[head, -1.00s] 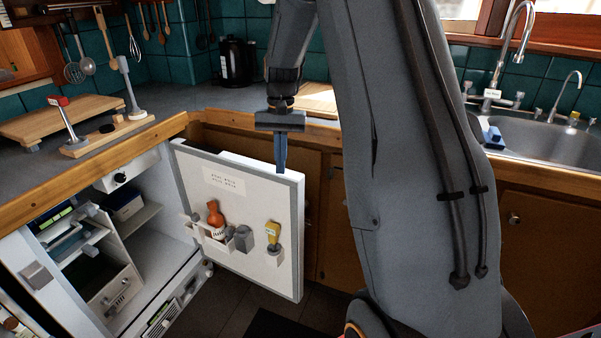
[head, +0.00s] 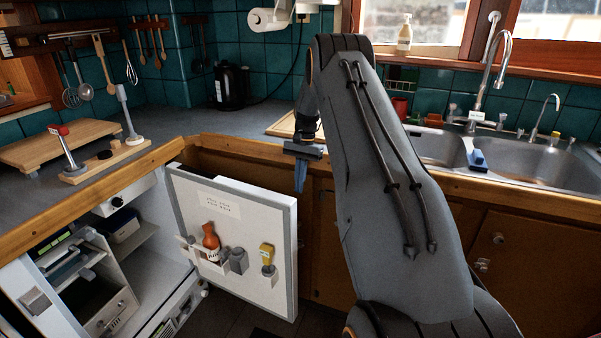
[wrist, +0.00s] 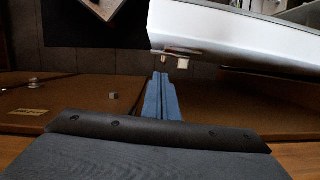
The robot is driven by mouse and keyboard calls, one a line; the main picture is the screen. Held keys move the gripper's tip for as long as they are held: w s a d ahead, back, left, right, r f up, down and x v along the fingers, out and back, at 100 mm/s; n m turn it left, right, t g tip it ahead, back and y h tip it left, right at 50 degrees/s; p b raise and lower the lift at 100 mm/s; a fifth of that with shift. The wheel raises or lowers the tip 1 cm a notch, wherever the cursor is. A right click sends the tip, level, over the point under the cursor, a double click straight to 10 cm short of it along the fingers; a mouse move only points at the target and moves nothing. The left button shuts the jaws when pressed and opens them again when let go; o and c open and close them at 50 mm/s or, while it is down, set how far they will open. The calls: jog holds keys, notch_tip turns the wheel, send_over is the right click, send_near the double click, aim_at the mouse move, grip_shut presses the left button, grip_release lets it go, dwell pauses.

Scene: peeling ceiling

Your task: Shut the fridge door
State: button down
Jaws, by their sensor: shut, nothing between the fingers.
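The fridge door (head: 235,210) stands wide open, its inner face toward me, with a red bottle and small containers on its shelf. The fridge body (head: 150,262) is at the lower left, its shelves exposed. My gripper (head: 300,188) is shut and empty, pointing down just beyond the door's top right corner, on the outer side. In the wrist view my gripper's fingertips (wrist: 163,78) are close to the white door edge (wrist: 230,35); I cannot tell whether they touch it.
The wooden-edged counter (head: 80,198) runs above the fridge and behind my gripper. Brown cupboards (head: 500,255) stand to the right, below the sink (head: 530,160). A black kettle (head: 231,88) stands at the back. A little dark floor shows below the door.

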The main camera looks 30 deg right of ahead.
aim_at(293, 200)
jog(key=s+a+f+p, duration=0.2)
jog(key=a+f+p, duration=0.1)
jog(key=shift+s+a+f, duration=0.1)
jog(key=shift+a+f, duration=0.05)
jog(key=shift+f, duration=0.15)
jog(key=shift+s+a+f, duration=0.15)
jog(key=shift+s+a, duration=0.1)
jog(key=shift+a, duration=0.25)
